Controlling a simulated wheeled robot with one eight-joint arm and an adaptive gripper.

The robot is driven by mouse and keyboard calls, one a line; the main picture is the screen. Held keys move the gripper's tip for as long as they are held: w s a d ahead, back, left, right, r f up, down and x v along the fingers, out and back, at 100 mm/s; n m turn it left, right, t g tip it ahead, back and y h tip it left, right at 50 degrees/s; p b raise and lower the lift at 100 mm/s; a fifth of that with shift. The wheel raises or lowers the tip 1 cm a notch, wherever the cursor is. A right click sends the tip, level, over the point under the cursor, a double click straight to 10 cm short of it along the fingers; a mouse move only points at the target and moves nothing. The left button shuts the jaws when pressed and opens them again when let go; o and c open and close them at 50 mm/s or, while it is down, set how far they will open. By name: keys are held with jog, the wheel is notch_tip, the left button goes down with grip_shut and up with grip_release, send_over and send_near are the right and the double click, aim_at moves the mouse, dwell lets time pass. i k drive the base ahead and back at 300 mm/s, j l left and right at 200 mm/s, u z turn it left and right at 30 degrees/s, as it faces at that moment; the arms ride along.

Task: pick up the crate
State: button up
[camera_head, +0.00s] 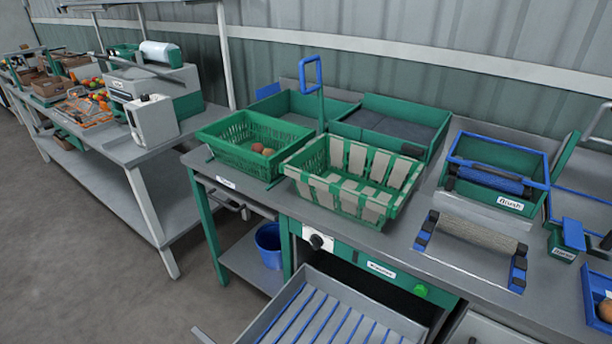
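Two crates stand side by side on the grey workbench. The left one is a plain green mesh crate (222,151) with a couple of small round reddish-brown items inside. The right one is a green crate with beige slats or lining strips (345,203); it is closer to the bench's front edge and looks empty. Both stand upright, and the right end of the left crate is close to the slatted one; I cannot tell if they touch. The task does not say which crate is meant. My gripper is not in view.
Behind the crates are two shallow green trays (399,109) and a blue upright loop (311,76). A labelled brush box (497,202) and a roller (474,233) sit to the right. Below the front edge is a blue-slatted grey tray (330,318). Floor is open at lower left.

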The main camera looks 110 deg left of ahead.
aim_at(368, 204)
jog(key=u, duration=3.2)
